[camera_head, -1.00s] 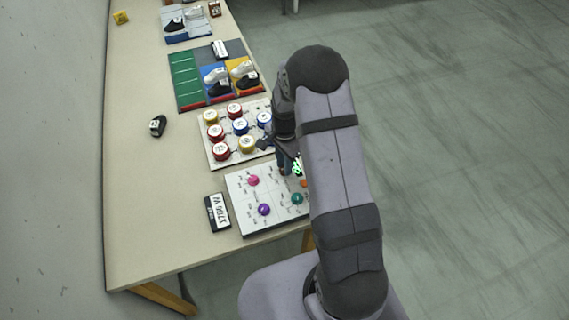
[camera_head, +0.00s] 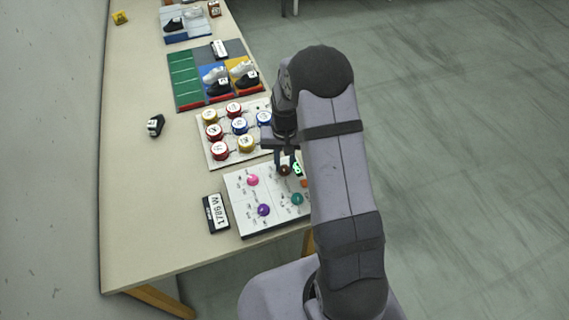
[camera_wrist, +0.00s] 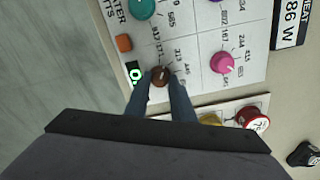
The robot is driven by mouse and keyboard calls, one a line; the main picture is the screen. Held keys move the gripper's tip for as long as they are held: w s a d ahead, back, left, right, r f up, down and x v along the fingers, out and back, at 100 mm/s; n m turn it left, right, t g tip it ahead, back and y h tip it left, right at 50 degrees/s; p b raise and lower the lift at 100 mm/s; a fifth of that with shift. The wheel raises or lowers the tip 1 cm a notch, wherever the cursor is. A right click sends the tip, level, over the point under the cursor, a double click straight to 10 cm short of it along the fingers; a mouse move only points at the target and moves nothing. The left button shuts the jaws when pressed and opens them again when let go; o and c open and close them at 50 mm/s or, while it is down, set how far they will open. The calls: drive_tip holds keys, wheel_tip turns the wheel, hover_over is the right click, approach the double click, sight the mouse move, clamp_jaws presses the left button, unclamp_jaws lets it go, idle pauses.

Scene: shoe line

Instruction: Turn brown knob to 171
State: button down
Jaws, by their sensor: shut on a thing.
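The brown knob (camera_wrist: 159,76) sits on the white control panel (camera_head: 238,188), at the panel's far right in the head view (camera_head: 285,170). A small pale mark shows on its top. Printed numbers stand around it; one looks like 171, just above the knob in the wrist view. My gripper (camera_wrist: 160,84) points down at the knob, one finger on each side, shut on it. In the head view my gripper (camera_head: 285,162) is partly hidden by my arm. A small green-lit display (camera_wrist: 135,74) is close beside the knob.
Pink (camera_head: 253,180), purple (camera_head: 264,210) and teal (camera_head: 297,199) knobs share the panel, with an orange button (camera_wrist: 124,43). A black-framed sign (camera_head: 216,213) reads 1786 W. A board of red, yellow and blue round pieces (camera_head: 216,160) adjoins the panel. The table's left side is mostly clear.

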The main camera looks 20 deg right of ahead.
sight(285, 168)
drive_tip(key=shift+n, duration=1.6)
drive_tip(key=c, duration=1.5)
unclamp_jaws()
drive_tip(key=shift+r+b, duration=1.3)
drive_tip(key=shift+r, duration=2.4)
